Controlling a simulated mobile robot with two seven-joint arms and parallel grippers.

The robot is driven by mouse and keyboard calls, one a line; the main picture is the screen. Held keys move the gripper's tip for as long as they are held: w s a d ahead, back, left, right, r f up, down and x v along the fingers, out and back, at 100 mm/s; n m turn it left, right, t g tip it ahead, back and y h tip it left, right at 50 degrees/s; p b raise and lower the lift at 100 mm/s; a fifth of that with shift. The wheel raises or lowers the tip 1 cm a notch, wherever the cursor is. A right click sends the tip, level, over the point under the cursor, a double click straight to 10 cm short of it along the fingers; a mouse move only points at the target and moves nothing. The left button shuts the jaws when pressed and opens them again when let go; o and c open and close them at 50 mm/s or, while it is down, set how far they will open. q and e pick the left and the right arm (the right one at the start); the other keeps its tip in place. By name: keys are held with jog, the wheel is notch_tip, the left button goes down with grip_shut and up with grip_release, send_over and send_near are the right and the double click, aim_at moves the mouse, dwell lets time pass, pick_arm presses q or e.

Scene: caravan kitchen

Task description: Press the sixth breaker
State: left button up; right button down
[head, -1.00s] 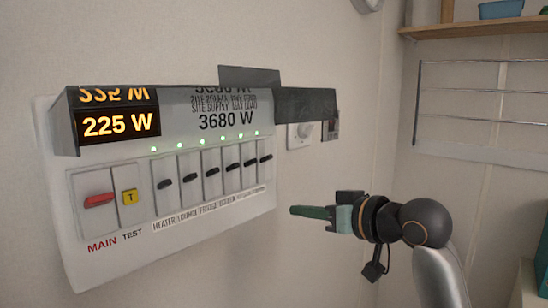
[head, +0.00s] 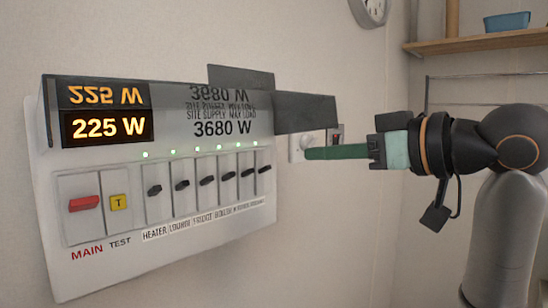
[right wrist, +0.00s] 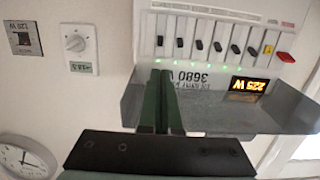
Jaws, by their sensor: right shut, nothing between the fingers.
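The white breaker panel (head: 160,225) hangs on the wall, with a row of black-toggle breakers under small green lights. The sixth breaker (head: 263,169) is the rightmost in the head view; in the right wrist view, which is upside down, it is the leftmost (right wrist: 160,42). The red MAIN switch (head: 83,203) and yellow T button (head: 119,202) sit at the left. A display (head: 108,127) reads 225 W. My right gripper (head: 308,153) is shut and empty, its green fingers (right wrist: 160,78) pointing at the panel's right side, apparently apart from the sixth breaker. My left gripper is not in view.
A grey lid (head: 305,112) juts out above the breakers, close to my right fingers. A dial (right wrist: 75,42) and a wall switch (right wrist: 23,38) are beside the panel. A clock (head: 369,10) and wooden shelf (head: 480,42) are higher up. Space below the panel is clear.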

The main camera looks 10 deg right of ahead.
aim_at(259, 158)
pick_arm(q)
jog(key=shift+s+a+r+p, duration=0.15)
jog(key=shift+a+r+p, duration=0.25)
jog(key=shift+p, duration=0.25)
pick_arm(e)
jog(key=x, duration=1)
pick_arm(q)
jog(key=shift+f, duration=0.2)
